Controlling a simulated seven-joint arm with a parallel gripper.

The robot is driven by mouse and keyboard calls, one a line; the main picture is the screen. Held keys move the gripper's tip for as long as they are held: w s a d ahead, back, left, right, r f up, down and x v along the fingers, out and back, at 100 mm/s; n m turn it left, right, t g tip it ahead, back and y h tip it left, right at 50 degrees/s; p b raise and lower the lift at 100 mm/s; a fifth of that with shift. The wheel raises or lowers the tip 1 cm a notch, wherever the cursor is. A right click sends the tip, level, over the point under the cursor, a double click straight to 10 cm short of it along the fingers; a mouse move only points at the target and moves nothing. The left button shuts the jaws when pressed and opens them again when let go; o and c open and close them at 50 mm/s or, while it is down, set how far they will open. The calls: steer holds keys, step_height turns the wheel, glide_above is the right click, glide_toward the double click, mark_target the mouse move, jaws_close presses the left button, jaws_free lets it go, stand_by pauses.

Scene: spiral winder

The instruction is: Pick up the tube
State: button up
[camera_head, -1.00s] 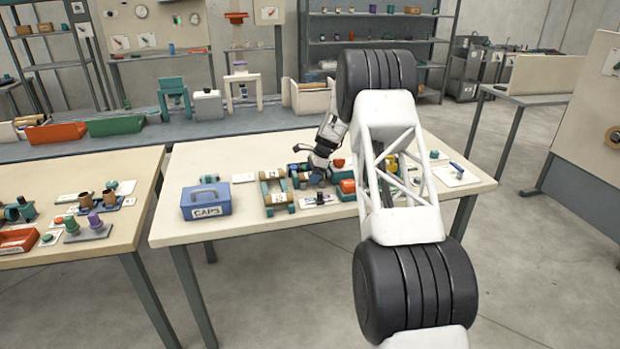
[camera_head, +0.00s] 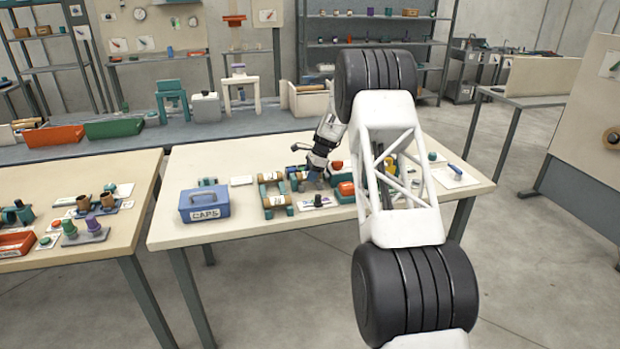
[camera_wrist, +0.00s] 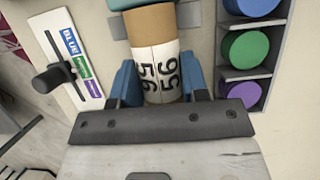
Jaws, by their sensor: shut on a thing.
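The tube (camera_wrist: 158,60) is a tan cylinder with a white band bearing black numbers. It lies between the two blue fingers of my gripper (camera_wrist: 158,80) in the wrist view, and the gripper is shut on it. Teal pieces show by the tube's far end; I cannot tell whether the tube is clear of its support. In the head view my gripper (camera_head: 314,178) is low over the middle of the table, next to a teal rack (camera_head: 276,200) with tan tubes. The held tube is too small and covered to make out there.
A tray (camera_wrist: 272,75) with blue, green and purple caps lies right of the gripper in the wrist view. A card (camera_wrist: 75,60) with colour words and a dark knobbed part are left. The blue CAPS box (camera_head: 206,202) stands at the table's left; its front left is clear.

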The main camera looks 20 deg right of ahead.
step_height(320, 180, up, 9)
steer(key=shift+f, duration=0.2)
stand_by(0.5)
stand_by(0.3)
steer(key=shift+s+a, duration=0.55)
steer(key=shift+a, duration=0.05)
steer(key=s+a+f, duration=0.1)
steer(key=s+a, duration=0.5)
steer(key=s, duration=0.3)
steer(key=s+a+f, duration=0.2)
steer(key=s+a, duration=0.5)
steer(key=s, duration=0.3)
steer(key=shift+a+f, duration=0.15)
steer(key=shift+f, duration=0.15)
steer(key=shift+w, duration=0.2)
steer(key=w, duration=0.5)
steer(key=w+f, duration=0.1)
steer(key=w, duration=0.9)
steer(key=shift+w+a+f, duration=0.25)
steer(key=shift+w+a, duration=0.05)
steer(key=shift+w, duration=0.05)
